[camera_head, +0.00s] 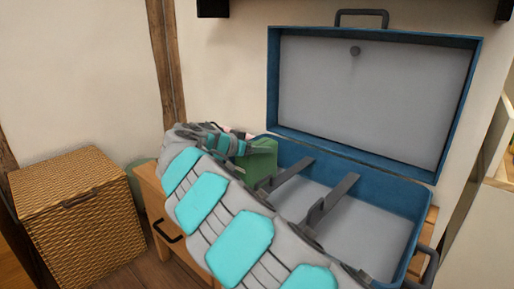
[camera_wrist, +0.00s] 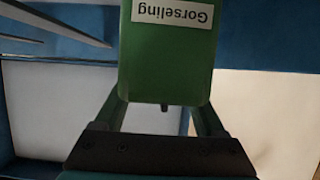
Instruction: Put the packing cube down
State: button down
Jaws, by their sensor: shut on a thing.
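The green packing cube (camera_head: 262,160) is at the left end of the open blue suitcase (camera_head: 375,186) in the head view. My gripper (camera_wrist: 162,104) is shut on the cube; its two fingers hold the near edge on either side. In the wrist view the cube (camera_wrist: 170,60) fills the upper middle and carries a white label reading "Gorseling", upside down. I cannot tell whether the cube touches the suitcase floor. My arm hides the suitcase's front left side and most of the gripper in the head view.
The suitcase lid (camera_head: 372,95) stands open against the wall. Two grey dividers (camera_head: 330,200) cross the suitcase; its right part looks empty. It rests on a wooden stand (camera_head: 150,190). A wicker hamper (camera_head: 75,215) stands at left. A small pink thing (camera_head: 238,133) shows behind my arm.

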jog(key=shift+f, duration=0.15)
grip_release()
jog(key=shift+r, duration=0.3)
jog(key=v, duration=1.2)
jog(key=shift+f, duration=0.15)
